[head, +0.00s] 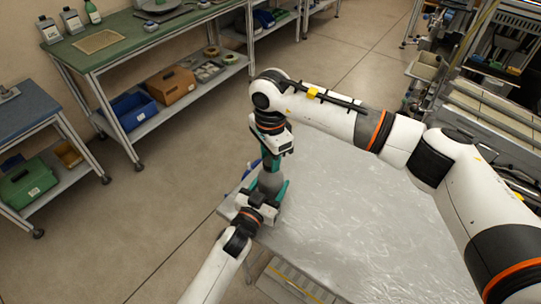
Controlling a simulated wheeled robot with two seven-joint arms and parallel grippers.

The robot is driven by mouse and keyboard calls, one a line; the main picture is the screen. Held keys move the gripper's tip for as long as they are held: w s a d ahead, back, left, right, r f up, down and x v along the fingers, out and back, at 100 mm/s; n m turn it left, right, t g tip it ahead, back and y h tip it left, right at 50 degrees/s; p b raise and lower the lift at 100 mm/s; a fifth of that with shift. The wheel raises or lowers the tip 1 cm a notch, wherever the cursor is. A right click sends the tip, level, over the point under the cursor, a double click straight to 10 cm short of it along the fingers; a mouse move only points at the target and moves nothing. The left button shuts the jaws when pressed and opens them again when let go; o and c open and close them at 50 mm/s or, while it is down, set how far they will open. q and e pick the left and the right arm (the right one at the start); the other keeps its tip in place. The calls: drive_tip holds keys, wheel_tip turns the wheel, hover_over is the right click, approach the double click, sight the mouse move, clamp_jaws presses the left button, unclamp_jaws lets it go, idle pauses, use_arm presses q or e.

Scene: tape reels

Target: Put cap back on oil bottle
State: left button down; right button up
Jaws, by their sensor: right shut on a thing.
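A grey bottle-like body (270,183), which I take for the oil bottle, stands upright near the left edge of the metal table (350,230). My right gripper (270,163) points down from above, its teal fingers right over the bottle's top. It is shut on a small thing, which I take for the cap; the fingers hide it. My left gripper (268,189) reaches in from below at the bottle's lower part, with a teal finger beside it. Its grip is too hidden to tell.
A green bench (130,35) at the back left bears labelled cans (50,30), a green bottle (92,12) and a tray. Its lower shelf holds a blue bin (133,110) and a brown box (172,85). The metal table is bare right of the bottle.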

drive_tip(key=m, duration=1.8)
drive_tip(key=o, duration=1.1)
drive_tip(key=shift+o, duration=0.2)
wheel_tip(320, 180, up, 12)
